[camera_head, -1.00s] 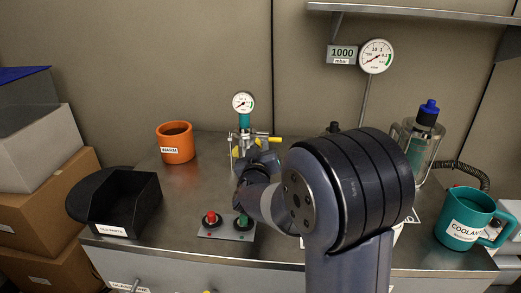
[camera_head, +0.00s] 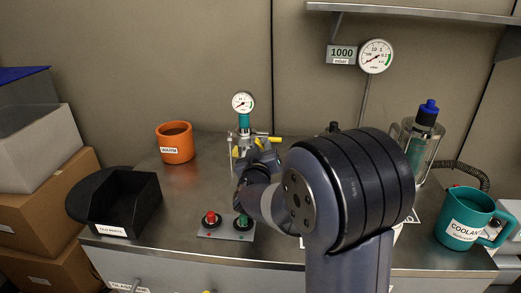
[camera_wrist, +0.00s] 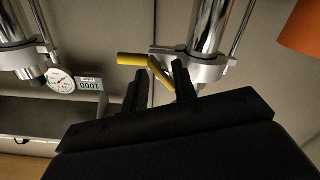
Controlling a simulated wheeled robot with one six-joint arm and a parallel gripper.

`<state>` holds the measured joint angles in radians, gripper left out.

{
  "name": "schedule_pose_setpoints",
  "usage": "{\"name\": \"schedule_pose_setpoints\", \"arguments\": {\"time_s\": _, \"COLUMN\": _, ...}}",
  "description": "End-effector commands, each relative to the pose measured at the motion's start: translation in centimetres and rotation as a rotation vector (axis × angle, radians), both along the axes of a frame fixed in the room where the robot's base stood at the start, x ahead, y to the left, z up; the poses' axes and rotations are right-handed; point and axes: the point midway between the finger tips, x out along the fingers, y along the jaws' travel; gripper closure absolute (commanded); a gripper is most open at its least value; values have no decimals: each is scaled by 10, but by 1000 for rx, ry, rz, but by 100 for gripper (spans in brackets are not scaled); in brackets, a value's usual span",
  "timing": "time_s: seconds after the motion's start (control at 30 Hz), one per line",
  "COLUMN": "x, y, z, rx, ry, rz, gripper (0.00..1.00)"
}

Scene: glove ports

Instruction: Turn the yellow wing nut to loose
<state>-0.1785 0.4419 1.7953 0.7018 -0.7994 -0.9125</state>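The yellow wing nut (camera_wrist: 161,72) shows in the wrist view as a slanted bar beside the clamp on a shiny metal column (camera_wrist: 207,40). A second yellow bar, a handle (camera_wrist: 131,59), sticks out to its left. My gripper (camera_wrist: 158,84) has its two dark fingers apart, with the wing nut's slanted bar between them, closer to the right finger. I cannot tell whether they touch. In the head view, my gripper (camera_head: 264,160) is at the gauge stand (camera_head: 244,122), and my arm hides part of the stand. A yellow end (camera_head: 275,140) shows right of it.
A red and green button panel (camera_head: 227,235) lies in front of the stand. An orange mug (camera_head: 175,143) and black bin (camera_head: 126,215) stand left. A glass vessel (camera_head: 420,150) and teal mug (camera_head: 465,222) stand right. The bench is clear between bin and stand.

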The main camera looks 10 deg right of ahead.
Motion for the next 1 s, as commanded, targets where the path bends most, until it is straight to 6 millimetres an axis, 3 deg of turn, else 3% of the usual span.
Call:
{"name": "schedule_pose_setpoints", "arguments": {"time_s": 0.43, "x": -8, "y": 4, "z": 1, "rx": 0, "ry": 0, "rz": 3, "gripper": 66}}
{"name": "schedule_pose_setpoints", "arguments": {"time_s": 0.8, "x": -74, "y": 24, "z": 2, "rx": 0, "ry": 0, "rz": 4, "gripper": 66}}
{"name": "schedule_pose_setpoints", "arguments": {"time_s": 1.0, "x": -98, "y": 31, "z": 1, "rx": -1, "ry": 0, "rz": 2, "gripper": 66}}
